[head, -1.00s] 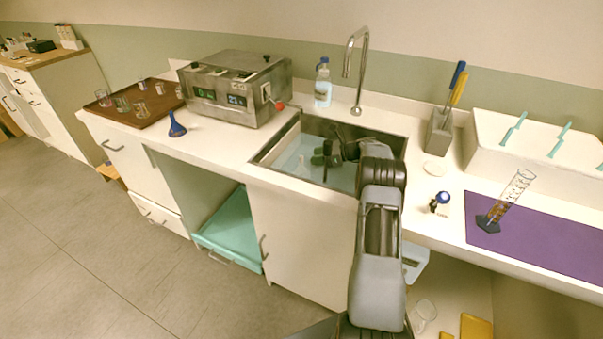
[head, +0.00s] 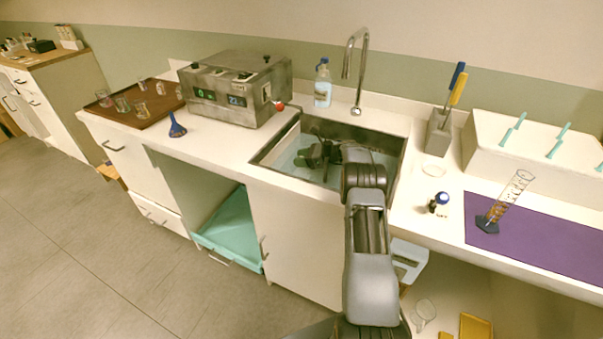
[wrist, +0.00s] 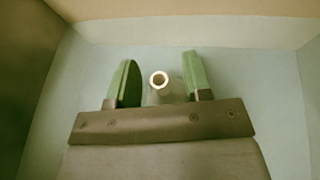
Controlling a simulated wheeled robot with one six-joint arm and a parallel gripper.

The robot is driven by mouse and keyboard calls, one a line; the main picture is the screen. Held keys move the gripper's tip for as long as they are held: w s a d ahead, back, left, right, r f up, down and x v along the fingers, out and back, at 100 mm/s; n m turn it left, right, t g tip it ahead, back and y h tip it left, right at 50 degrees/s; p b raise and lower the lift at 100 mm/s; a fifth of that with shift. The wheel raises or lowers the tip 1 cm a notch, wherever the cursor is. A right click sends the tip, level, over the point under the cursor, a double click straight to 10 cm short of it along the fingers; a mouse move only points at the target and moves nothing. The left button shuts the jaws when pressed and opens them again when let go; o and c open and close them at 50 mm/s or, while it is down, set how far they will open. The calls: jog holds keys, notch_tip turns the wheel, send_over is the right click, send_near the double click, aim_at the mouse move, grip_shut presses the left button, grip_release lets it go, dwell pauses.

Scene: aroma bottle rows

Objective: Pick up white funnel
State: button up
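The white funnel (wrist: 159,79) shows in the wrist view as a pale round tube end with a dark hole, with a faint, pale body around it. It lies between the two green fingers of my gripper (wrist: 161,82), with gaps on both sides. My gripper is open. In the head view my gripper (head: 310,156) is down inside the sink (head: 392,172), over its left half. I cannot make out the funnel in the head view; my gripper and arm cover that area.
A blue funnel (head: 176,126) stands on the counter left of the sink, before a metal bath (head: 228,108). The faucet (head: 346,62) and a blue-capped bottle (head: 322,88) stand behind the sink. Sink walls surround my gripper. A graduated cylinder (head: 508,197) stands on the purple mat.

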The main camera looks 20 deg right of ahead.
grip_shut()
jog(key=shift+r, duration=0.15)
dwell(0.4)
